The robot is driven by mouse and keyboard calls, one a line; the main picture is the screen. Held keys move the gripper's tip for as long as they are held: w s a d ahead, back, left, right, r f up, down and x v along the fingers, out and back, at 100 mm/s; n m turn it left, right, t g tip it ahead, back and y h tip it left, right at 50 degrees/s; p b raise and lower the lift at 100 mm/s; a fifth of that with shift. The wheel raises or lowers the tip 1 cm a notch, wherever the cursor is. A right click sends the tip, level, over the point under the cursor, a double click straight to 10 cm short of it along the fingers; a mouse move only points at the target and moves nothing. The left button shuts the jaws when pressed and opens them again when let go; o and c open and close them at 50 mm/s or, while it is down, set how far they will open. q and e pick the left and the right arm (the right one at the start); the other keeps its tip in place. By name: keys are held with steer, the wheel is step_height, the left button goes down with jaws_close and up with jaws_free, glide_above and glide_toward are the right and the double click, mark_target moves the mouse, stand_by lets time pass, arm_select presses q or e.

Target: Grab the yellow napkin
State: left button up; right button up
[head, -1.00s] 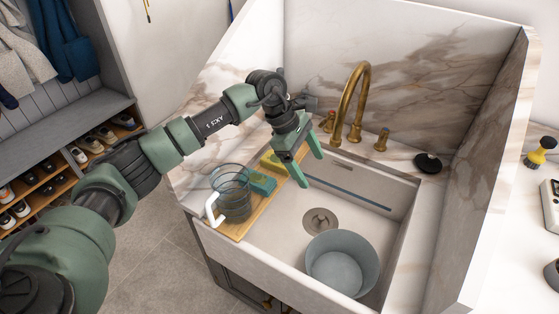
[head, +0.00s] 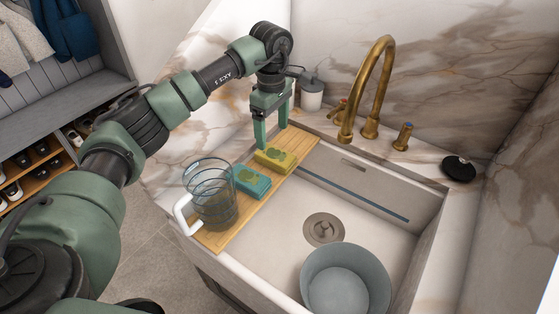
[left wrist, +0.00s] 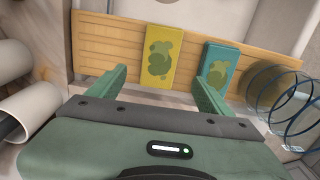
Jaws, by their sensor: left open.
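The yellow napkin (head: 276,159) lies flat on a wooden board (head: 240,228) at the sink's left side, beyond a teal napkin (head: 252,183). It has a darker green blotch on it. In the left wrist view the yellow napkin (left wrist: 159,57) shows ahead, between the lines of my fingers, with the teal napkin (left wrist: 216,67) to its right. My left gripper (head: 272,138) is open and empty, pointing down just above the board at the yellow napkin's far-left side. It also shows in the left wrist view (left wrist: 157,80). My right gripper is not in view.
A glass jug (head: 210,195) with a white handle stands on the board's near end. The sink basin holds a grey bucket (head: 345,285). A brass tap (head: 375,90) and a soap dispenser (head: 311,93) stand behind.

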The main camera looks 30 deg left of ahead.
mark_target(275, 155)
arm_select(q)
steer(key=shift+w+f, duration=0.15)
steer(key=shift+f, duration=0.45)
steer(key=shift+s+d+f+p, duration=0.1)
steer(key=shift+f+p, duration=0.1)
steer(key=shift+f, duration=0.4)
steer(key=shift+s+d+f+p, duration=0.1)
steer(key=shift+f+p, duration=0.05)
steer(key=shift+f, duration=0.4)
steer(key=f, duration=0.4)
steer(key=shift+d+f+p, duration=0.2)
steer(key=shift+f+p, duration=0.1)
steer(key=shift+p, duration=0.1)
steer(key=c, duration=1.4)
